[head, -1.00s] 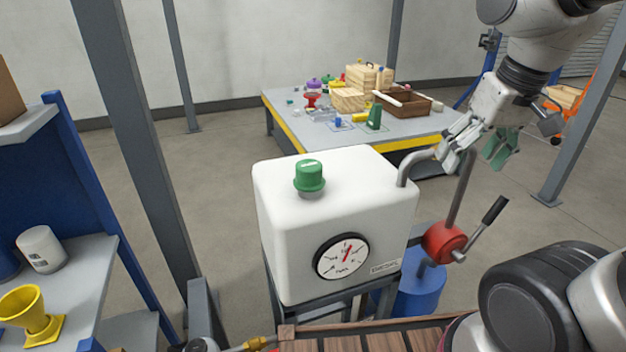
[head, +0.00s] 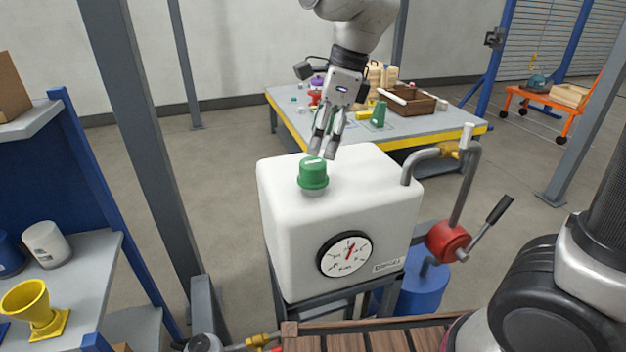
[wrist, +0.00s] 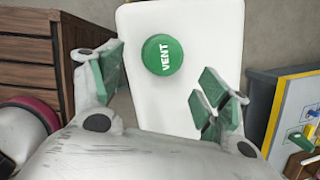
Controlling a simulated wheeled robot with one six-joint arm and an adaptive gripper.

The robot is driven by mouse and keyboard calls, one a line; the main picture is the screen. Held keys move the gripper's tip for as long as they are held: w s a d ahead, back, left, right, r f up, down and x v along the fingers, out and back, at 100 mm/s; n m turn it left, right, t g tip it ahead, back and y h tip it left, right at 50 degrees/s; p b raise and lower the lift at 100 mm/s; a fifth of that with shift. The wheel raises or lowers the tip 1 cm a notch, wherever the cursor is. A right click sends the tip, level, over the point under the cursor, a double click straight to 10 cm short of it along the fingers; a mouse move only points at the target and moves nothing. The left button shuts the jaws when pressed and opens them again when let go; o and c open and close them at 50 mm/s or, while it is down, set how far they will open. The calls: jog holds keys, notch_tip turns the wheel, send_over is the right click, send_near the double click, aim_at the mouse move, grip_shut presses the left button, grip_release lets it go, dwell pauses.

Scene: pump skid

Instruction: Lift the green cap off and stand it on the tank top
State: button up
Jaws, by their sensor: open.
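The green cap (head: 313,172) sits upright on a short neck on the top of the white tank (head: 375,172). In the wrist view the cap (wrist: 161,55) shows its round top with the word VENT, on the white tank top (wrist: 215,30). My gripper (head: 322,153) is pointing down, just above and slightly behind the cap in the head view. In the wrist view my gripper (wrist: 158,92) has its green-padded fingers wide apart and empty, with the cap ahead of the gap between them.
A gauge (head: 344,254) is on the tank front. A bent pipe (head: 462,190) and a red valve with a lever (head: 447,242) stand to the right. A cluttered worktable (head: 440,128) is behind. The tank top right of the cap is clear.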

aim_at(314, 162)
jog(key=shift+w+a+m, duration=0.15)
jog(key=shift+a+m, duration=0.1)
jog(key=shift+m, duration=0.65)
jog(key=shift+a+f, duration=0.1)
jog(key=shift+f, duration=0.25)
jog(key=x, duration=0.7)
jog(key=shift+w, duration=0.2)
jog(key=shift+r, duration=0.1)
jog(key=c, duration=1.2)
